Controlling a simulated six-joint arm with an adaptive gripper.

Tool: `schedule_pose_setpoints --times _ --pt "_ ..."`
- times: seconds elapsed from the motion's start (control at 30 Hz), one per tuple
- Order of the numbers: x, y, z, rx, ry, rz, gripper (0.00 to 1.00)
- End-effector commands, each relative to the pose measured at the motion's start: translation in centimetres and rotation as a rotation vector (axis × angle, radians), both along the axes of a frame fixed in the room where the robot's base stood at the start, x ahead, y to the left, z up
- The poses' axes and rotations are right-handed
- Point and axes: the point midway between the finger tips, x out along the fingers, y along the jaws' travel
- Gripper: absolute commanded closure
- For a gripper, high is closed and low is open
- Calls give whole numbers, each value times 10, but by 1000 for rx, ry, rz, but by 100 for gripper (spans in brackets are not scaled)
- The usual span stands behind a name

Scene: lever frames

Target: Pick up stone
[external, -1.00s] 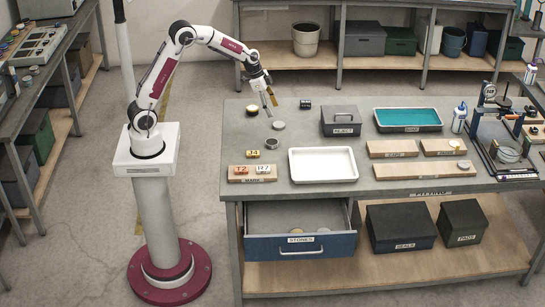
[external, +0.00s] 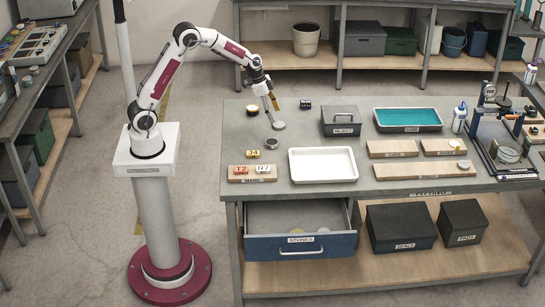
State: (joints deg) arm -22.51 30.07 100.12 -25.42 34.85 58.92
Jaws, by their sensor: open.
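A small round grey disc (external: 279,125), which looks like a stone, lies flat on the workbench (external: 300,115) at its left part. My gripper (external: 273,115) points down with open fingers just above and slightly left of this disc. Whether the fingertips touch the disc is too small to tell. An open blue drawer labelled STONES (external: 262,247) hangs under the bench and holds a couple of pale round pieces (external: 322,230).

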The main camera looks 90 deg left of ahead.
Motion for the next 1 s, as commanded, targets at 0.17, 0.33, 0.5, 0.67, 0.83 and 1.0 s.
schedule_pose_setpoints --times 0.17,0.33,0.5,0.67,0.83,1.0 --pt "1 0 -5 -1 1 0 42" --pt "4 -1 -19 0 2 0 42" --pt "9 -1 -36 0 2 -1 42" --pt "14 -2 -47 1 0 0 42" --pt "15 -3 -50 1 0 0 42" --pt "15 -3 -50 1 0 0 42"
